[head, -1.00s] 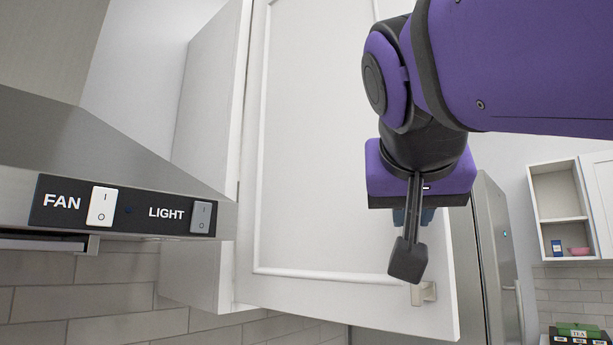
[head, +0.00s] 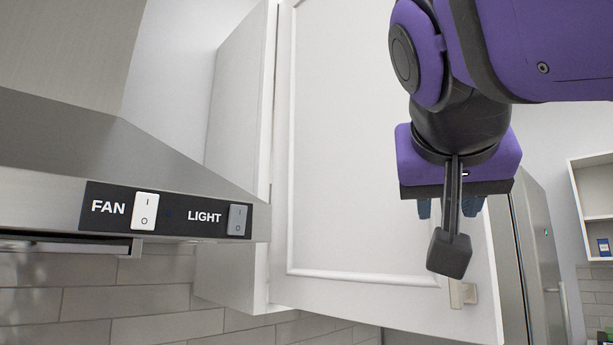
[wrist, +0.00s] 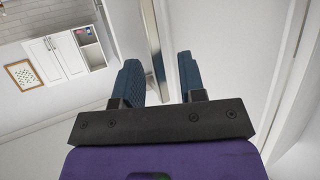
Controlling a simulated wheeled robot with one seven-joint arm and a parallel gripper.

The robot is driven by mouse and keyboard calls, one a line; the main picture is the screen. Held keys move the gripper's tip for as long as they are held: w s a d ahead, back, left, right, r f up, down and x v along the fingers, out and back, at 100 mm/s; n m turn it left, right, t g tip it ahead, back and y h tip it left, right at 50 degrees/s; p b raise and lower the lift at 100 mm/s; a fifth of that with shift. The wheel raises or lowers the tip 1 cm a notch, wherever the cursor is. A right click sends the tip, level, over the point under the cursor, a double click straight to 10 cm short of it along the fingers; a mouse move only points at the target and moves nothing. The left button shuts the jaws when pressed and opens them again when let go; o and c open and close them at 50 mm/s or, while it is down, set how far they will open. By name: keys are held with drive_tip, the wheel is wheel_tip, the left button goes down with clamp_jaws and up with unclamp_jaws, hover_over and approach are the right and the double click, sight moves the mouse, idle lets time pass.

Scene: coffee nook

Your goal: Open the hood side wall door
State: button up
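The white hood-side wall cabinet door (head: 365,170) fills the middle of the head view. It appears swung out from the cabinet body (head: 238,165), hinged on its left side. A small metal handle (head: 463,293) sits near its lower right corner. My gripper (head: 448,208) is in front of the door's right part, above the handle and apart from it. In the wrist view my gripper (wrist: 160,78) shows two blue fingers spread apart, with nothing held between them. Whether the fingers touch the door cannot be told.
The steel range hood (head: 150,165) with fan and light switches is at left, close to the cabinet. A tall steel fridge (head: 535,260) stands behind the door at right. An open white shelf (head: 597,210) is at far right.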

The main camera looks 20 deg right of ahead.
drive_tip(key=v, duration=1)
drive_tip(key=shift+d+f, duration=0.1)
